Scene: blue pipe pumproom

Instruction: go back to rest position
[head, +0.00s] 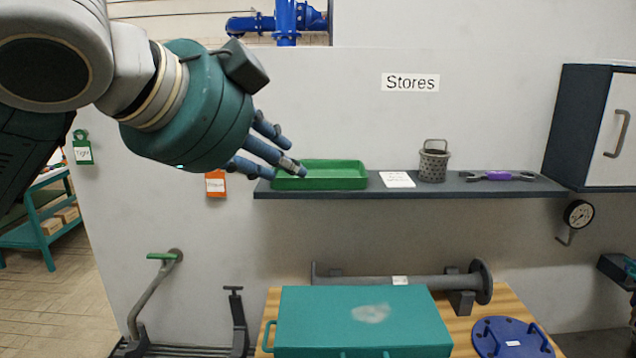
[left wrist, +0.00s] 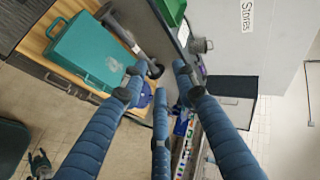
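My left gripper (head: 284,158) reaches in from the upper left in the head view, at the height of the shelf. Its blue fingers are spread, with their tips in front of the left end of the green tray (head: 335,177); I cannot tell whether they touch it. In the left wrist view the left gripper (left wrist: 157,82) shows three long fingers standing apart with nothing between them. The tray also shows at the top of that view (left wrist: 172,10).
The grey wall shelf (head: 470,188) holds a white card, a mesh basket (head: 433,164) and a purple-handled wrench (head: 500,176). Below, a wooden-topped bench bears a teal case (head: 345,335), a flanged pipe (head: 400,283) and a blue disc (head: 510,338). A cabinet (head: 600,125) hangs at right.

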